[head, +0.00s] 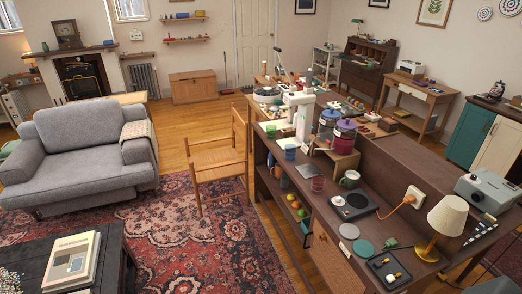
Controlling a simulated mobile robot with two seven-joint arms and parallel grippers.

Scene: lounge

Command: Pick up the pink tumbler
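A small pinkish-red tumbler (318,184) stands upright on the long dark wooden desk (325,208), close to the desk's left edge. It looks like the pink tumbler, and nothing covers it. A grey-green mug (350,180) stands just to its right, and a flat grey item (306,171) lies just behind it. Neither of my grippers shows in the head view, so I cannot see what they hold.
A blue cup (290,153), a tall white device (302,110) and lidded jars (343,137) stand farther back on the desk. A black scale-like plate (354,204) and a lamp (447,215) are nearer. A wooden chair (220,160) stands left of the desk; rug floor lies open.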

